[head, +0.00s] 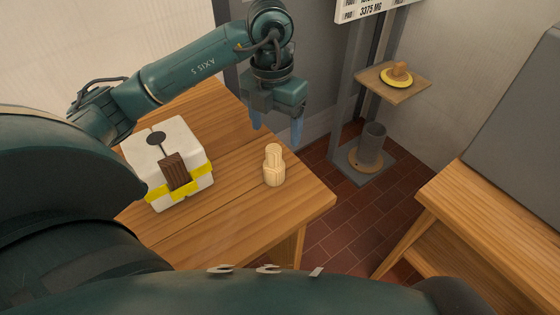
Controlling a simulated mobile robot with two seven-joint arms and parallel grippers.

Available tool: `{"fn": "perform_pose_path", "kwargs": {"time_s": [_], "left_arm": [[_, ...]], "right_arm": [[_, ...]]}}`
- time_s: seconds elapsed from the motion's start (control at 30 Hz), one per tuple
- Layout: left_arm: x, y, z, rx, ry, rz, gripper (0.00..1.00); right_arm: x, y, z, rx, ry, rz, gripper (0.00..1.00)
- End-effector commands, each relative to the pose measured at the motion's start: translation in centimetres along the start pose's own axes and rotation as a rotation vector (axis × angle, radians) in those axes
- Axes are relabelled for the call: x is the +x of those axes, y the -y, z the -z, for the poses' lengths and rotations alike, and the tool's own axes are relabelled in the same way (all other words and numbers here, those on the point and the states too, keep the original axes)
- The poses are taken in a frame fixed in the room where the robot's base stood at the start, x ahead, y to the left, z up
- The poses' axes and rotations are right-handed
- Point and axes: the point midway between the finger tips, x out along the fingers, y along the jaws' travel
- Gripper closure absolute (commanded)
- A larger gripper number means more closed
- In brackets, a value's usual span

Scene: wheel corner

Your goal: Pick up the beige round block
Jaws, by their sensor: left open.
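The beige round block (274,166) stands upright on the wooden table (230,217), near its right corner. It has a wider lower part and a narrower top. My left gripper (277,128) is open and empty, with bluish fingers pointing down. In the picture it hangs above and slightly behind the block, apart from it. My right gripper does not show.
A white box (188,137) with yellow bands and a dark brown block (175,172) on its side stands left of the beige block. A small wooden shelf (410,92) holds a yellow-rimmed piece (397,76). A grey cylinder (371,142) stands below. Another wooden table (470,205) is at right.

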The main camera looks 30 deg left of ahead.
Motion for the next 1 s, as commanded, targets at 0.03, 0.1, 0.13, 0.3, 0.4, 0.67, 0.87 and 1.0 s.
{"fn": "perform_pose_path", "kwargs": {"time_s": [0.03, 0.1, 0.13, 0.3, 0.4, 0.67, 0.87, 1.0], "left_arm": [[0.0, -0.7, -0.1, -0.016, 0.005, -0.031, 0.29], [0.7, -1.1, -0.2, -0.025, 0.005, -0.047, 0.29], [1.1, -1.1, -0.1, -0.025, 0.004, -0.048, 0.29], [4.5, -1.2, -0.1, -0.023, 0.002, -0.045, 0.29], [6.1, -1.2, -0.2, -0.022, 0.004, -0.043, 0.29], [8.1, -1.3, -0.4, -0.021, 0.005, -0.042, 0.29], [11.1, -1.6, -0.8, -0.020, 0.002, -0.041, 0.29], [12.4, -1.7, -0.9, -0.020, 0.006, -0.040, 0.29]], "right_arm": [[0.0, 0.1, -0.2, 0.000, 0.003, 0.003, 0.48], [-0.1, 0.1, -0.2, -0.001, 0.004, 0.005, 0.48], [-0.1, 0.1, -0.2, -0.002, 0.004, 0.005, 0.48], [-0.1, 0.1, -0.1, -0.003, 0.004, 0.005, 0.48], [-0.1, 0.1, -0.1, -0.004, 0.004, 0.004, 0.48], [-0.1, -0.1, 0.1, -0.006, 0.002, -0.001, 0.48], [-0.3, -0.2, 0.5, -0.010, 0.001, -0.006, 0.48], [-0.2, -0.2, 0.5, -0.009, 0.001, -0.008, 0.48]]}}
